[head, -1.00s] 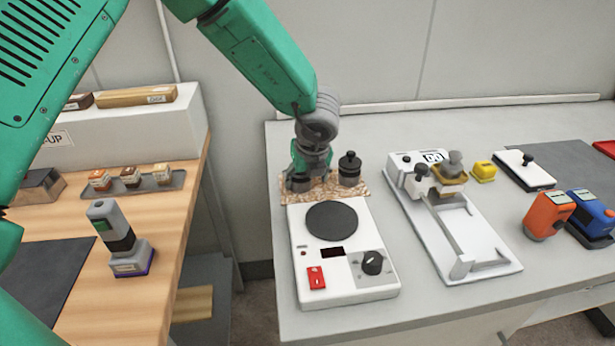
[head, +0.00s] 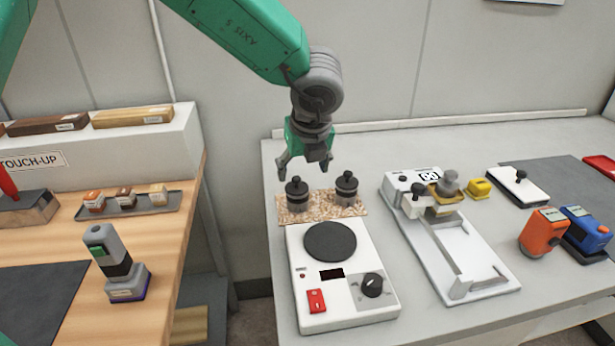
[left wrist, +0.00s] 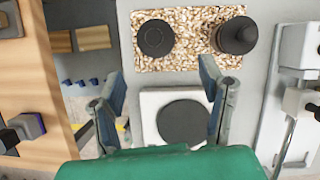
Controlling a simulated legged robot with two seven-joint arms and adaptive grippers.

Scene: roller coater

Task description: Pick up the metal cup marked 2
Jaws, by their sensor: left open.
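Two dark metal cups with knobbed black tops, the left cup (head: 297,196) and the right cup (head: 346,190), stand upright on a speckled mat (head: 321,204). I cannot read a number on either. My left gripper (head: 305,170) is open and empty, above and slightly behind the left cup, apart from it. In the left wrist view, the left cup (left wrist: 156,38) shows as a round dark top and the right cup (left wrist: 238,36) stands taller-looking beside it. My right gripper is not in view.
A white scale (head: 345,285) with a dark round plate stands in front of the mat. A white roller coater (head: 455,250) stands to its right. Orange (head: 541,232) and blue (head: 587,232) devices are further right. A wooden bench (head: 185,240) is at left.

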